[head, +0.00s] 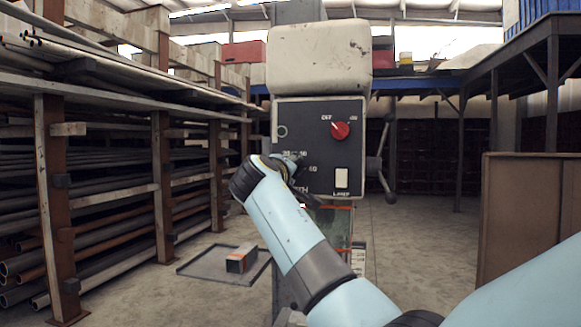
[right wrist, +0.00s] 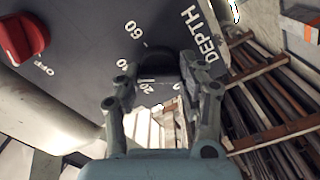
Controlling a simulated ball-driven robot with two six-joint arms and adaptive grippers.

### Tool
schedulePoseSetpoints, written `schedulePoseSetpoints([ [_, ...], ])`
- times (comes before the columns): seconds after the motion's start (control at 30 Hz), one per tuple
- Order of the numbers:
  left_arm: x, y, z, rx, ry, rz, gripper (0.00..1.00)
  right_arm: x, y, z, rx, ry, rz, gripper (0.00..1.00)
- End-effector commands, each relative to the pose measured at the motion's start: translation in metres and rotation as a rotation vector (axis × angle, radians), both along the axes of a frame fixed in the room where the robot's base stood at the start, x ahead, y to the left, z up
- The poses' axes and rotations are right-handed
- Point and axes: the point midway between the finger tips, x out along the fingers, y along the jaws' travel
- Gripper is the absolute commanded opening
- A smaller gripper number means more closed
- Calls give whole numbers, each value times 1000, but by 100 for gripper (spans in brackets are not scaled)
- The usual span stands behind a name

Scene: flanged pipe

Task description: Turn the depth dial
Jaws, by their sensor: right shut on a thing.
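The depth dial (right wrist: 157,60) is a dark round knob on the dark control panel (head: 319,112), with white number marks and the word DEPTH beside it. In the right wrist view my right gripper (right wrist: 160,78) is shut on the dial, one finger on each side. The dial's pointer position cannot be made out. In the head view my right arm's wrist covers the dial and most of the gripper. My left gripper is in neither view.
A red switch knob (head: 340,131), also in the right wrist view (right wrist: 22,38), and a white lamp switch (head: 341,178) share the panel. A lever (head: 385,165) stands at the machine's right side. Pipe racks (head: 110,190) line the left; a small box (head: 241,259) lies on the floor.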

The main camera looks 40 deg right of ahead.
Motion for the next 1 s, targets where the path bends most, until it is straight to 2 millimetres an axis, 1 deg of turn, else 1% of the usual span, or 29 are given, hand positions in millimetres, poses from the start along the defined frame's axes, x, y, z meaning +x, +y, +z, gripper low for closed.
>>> schedulePoseSetpoints([
  [0.6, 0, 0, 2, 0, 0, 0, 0, 0, 1, -1, -23, 30, 1, 8],
  [0.63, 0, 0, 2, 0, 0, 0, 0, 0, 1, -1, -23, 30, 1, 44],
  [0.7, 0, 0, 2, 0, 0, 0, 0, 0, 0, -1, -23, 30, 1, 53],
  [0.8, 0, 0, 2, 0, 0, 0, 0, 0, 0, -1, -24, 29, 1, 63],
  [1.0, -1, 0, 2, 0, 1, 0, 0, 0, 0, -1, -24, 29, 1, 63],
])
